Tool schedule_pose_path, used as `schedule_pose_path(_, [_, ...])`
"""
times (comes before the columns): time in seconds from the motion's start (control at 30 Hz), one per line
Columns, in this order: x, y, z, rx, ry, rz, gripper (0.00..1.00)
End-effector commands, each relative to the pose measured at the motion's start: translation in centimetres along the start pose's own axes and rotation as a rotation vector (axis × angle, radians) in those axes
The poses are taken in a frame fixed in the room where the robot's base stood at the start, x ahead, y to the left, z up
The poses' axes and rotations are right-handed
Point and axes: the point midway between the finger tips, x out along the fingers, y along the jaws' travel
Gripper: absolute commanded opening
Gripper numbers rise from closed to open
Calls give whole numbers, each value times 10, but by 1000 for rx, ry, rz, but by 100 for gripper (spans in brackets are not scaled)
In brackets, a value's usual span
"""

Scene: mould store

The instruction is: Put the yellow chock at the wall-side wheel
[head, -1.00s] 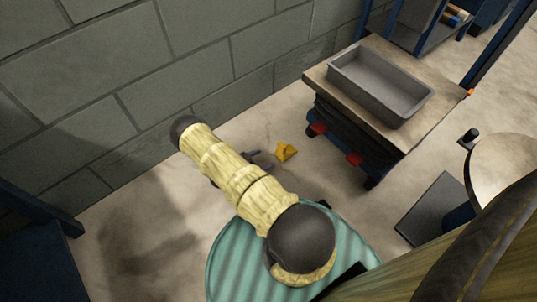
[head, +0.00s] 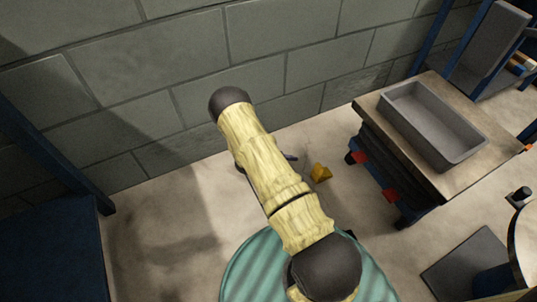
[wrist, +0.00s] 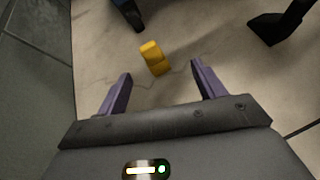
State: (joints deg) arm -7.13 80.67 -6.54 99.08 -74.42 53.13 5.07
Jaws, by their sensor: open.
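The yellow chock (head: 321,173) lies on the floor, a short way left of the lift cart (head: 450,195). It also shows in the wrist view (wrist: 154,58), ahead of and between my fingertips, apart from both. My gripper (wrist: 160,72) is open and empty, its two purple fingers spread. In the head view my arm hides most of it; a purple finger shows left of the chock. The cart's wall-side wheel (head: 350,158) is a small dark shape beside a red part. The cart's other near wheel (head: 402,222) is nearer the camera.
A grey block wall (head: 180,90) runs behind, and fills the left of the wrist view. A grey mould tray (head: 435,125) sits on the cart's wooden top. Blue racking (head: 50,165) stands at left. A green ribbed round surface (head: 250,270) is below my arm. Floor around the chock is clear.

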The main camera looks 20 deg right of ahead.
Motion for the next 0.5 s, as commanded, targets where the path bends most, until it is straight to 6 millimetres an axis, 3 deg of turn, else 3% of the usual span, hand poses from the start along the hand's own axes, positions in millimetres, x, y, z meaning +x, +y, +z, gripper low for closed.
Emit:
schedule_pose_path(0.1, [-31, 0, 29, 119, 76, -87, 69])
schedule_pose_path(0.5, [-132, -26, 106, 500, 357, -339, 69])
